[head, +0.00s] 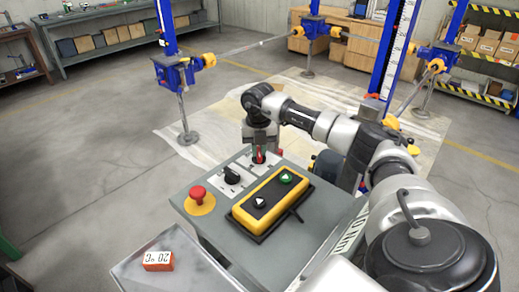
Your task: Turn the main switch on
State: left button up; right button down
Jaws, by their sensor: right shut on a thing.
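The grey control console (295,245) stands in front of me. At its far edge is a small red switch handle (259,156), mostly hidden by my right gripper (260,152). My right gripper comes down on it from above and is shut on it. A black rotary knob (232,175) sits on a light plate beside it, nearer to me. I cannot read any label that tells which is the main switch. My left gripper is not in view.
A red emergency button (198,193) and a yellow push-button box (272,200) sit on the console. A tray (185,268) in front holds an orange block (158,261). Blue screw jacks (178,72) stand behind on a pale sheet. The floor at left is clear.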

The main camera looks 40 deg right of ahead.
jog(key=n, duration=0.4)
jog(key=shift+w+a+n, duration=0.1)
jog(key=shift+a+n, duration=0.05)
jog(key=shift+n, duration=0.15)
jog(key=shift+a+n+b, duration=0.15)
jog(key=shift+n+b, duration=0.3)
jog(key=shift+n, duration=1.35)
jog(key=c, duration=1.1)
grip_release()
notch_tip(320, 180, up, 9)
jog(key=shift+r+b, duration=0.2)
jog(key=shift+b, duration=0.6)
jog(key=shift+r, duration=0.75)
